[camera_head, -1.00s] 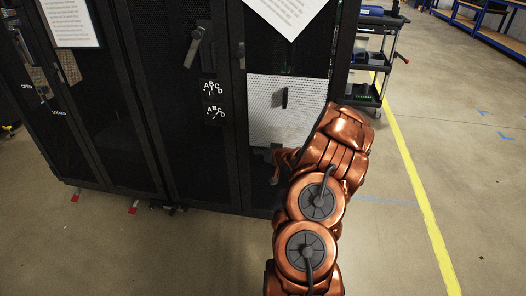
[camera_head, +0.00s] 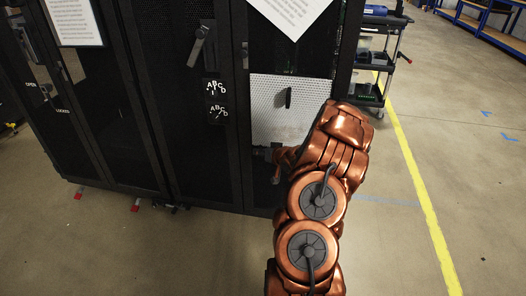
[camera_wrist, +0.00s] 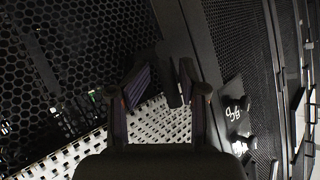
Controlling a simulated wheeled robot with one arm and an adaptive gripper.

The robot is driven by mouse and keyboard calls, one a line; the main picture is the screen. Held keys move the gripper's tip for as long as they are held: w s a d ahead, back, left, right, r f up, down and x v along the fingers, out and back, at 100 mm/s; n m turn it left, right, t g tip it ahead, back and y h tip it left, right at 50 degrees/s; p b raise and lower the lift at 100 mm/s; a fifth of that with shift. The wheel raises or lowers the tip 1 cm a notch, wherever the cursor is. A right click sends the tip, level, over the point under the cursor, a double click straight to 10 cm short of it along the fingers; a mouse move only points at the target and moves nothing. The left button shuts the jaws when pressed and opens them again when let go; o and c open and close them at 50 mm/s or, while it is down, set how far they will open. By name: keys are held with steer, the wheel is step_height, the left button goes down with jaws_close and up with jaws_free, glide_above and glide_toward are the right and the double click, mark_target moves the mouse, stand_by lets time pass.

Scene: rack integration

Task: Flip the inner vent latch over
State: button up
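The inner vent latch (camera_head: 288,98) is a small dark handle, close to upright, on the white perforated vent panel (camera_head: 300,85) of the black rack. My gripper (camera_head: 262,153) is near the lower left part of this panel, below the latch, partly hidden by my copper arm. In the wrist view my gripper (camera_wrist: 165,82) has its two dark fingers spread apart. A dark bar (camera_wrist: 173,80), probably the latch, shows between them in front of the white panel (camera_wrist: 70,158). I cannot tell whether a finger touches it.
A dark handle (camera_head: 199,46) and lettered labels (camera_head: 215,100) are on the door left of the panel. A white sheet (camera_head: 290,12) hangs above it. A black cart (camera_head: 368,65) stands at the right. The floor right of my arm is clear.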

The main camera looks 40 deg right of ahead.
steer(key=v, duration=1.2)
stand_by(0.3)
